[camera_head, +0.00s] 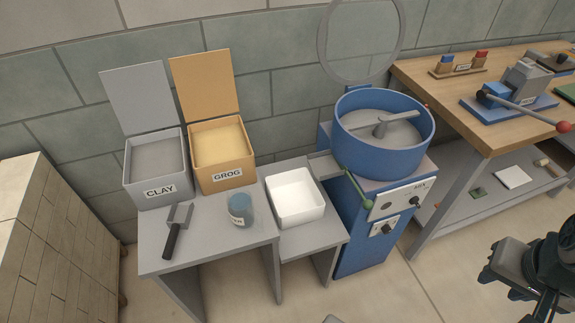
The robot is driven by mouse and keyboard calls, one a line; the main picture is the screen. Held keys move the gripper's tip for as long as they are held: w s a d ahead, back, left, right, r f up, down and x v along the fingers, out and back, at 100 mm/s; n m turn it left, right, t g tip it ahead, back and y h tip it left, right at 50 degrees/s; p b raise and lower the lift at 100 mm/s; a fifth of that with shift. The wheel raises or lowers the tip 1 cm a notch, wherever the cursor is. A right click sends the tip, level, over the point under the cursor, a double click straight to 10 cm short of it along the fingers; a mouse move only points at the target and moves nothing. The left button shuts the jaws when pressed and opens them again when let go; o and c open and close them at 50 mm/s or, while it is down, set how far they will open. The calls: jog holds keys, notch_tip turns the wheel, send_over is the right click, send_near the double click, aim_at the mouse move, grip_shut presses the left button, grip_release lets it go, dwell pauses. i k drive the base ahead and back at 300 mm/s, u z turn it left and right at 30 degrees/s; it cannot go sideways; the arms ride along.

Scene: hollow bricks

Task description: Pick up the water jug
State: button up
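The water jug (240,209) is a small, bluish, see-through vessel with a pale label. It stands upright on the grey bench (212,250), near its right end and in front of the GROG box. My gripper (518,276) is at the lower right edge of the picture, dark and partly cut off. It is well to the right of the jug and apart from it. Its fingers are not clear enough to tell open from shut.
A grey CLAY box (157,168) and a yellow GROG box (223,154), lids up, stand behind the jug. A scoop (177,230) lies to its left, a white tray (295,196) to its right. A blue mixer (383,130) and a wooden workbench (470,85) stand farther right.

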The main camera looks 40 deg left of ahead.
aim_at(243, 214)
jog(key=i, duration=0.7)
jog(key=u, duration=2.75)
jog(key=i, duration=0.5)
jog(key=u, duration=0.05)
jog(key=k, duration=1)
jog(key=u, duration=0.7)
jog(key=i, duration=0.8)
jog(key=z, duration=0.55)
